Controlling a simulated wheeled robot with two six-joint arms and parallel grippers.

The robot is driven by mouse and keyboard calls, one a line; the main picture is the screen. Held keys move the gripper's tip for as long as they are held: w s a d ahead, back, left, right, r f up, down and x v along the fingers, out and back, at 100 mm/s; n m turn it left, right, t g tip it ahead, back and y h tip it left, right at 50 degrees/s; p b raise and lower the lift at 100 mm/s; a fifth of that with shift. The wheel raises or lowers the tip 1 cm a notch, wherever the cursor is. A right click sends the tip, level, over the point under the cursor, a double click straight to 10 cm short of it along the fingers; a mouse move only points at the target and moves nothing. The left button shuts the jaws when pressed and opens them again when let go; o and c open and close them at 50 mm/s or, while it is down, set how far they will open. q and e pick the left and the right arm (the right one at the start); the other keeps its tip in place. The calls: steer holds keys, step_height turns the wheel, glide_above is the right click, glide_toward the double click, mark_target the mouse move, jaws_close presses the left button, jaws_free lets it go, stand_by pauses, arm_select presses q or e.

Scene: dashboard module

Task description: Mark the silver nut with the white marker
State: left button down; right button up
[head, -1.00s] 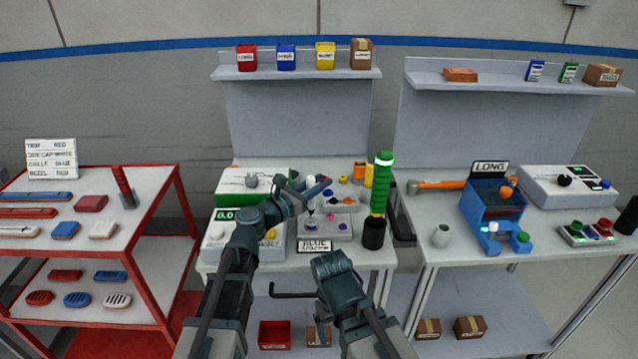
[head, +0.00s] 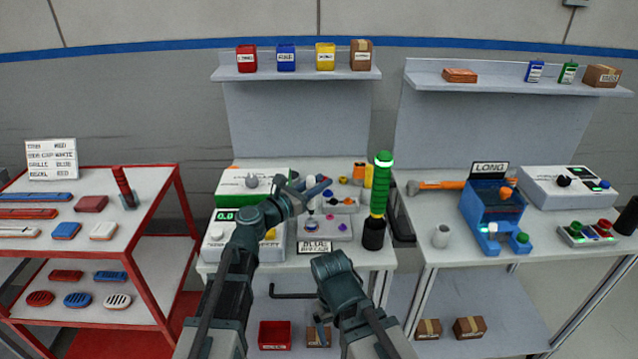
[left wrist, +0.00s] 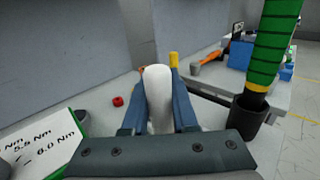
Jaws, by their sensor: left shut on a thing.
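The white marker (left wrist: 158,95) stands between the blue fingers of my left gripper (left wrist: 160,100), which is shut on it. In the head view my left gripper (head: 318,189) is over the middle bench, and the marker's white lower part (head: 311,207) points down above a grey tray (head: 322,232). I cannot make out the silver nut for certain; the small parts around the marker tip are tiny and partly covered. I cannot tell if the tip touches anything. My right arm shows at the lower middle, but its gripper does not show.
A green-handled tool (head: 381,190) stands upright in a black holder right of the tray. Boxed devices (head: 248,185) lie left of it. A small red part (left wrist: 118,101) lies left of the marker in the wrist view. The right bench holds a blue fixture (head: 492,210).

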steer(key=shift+r+p, duration=2.15)
steer(key=shift+r, duration=0.15)
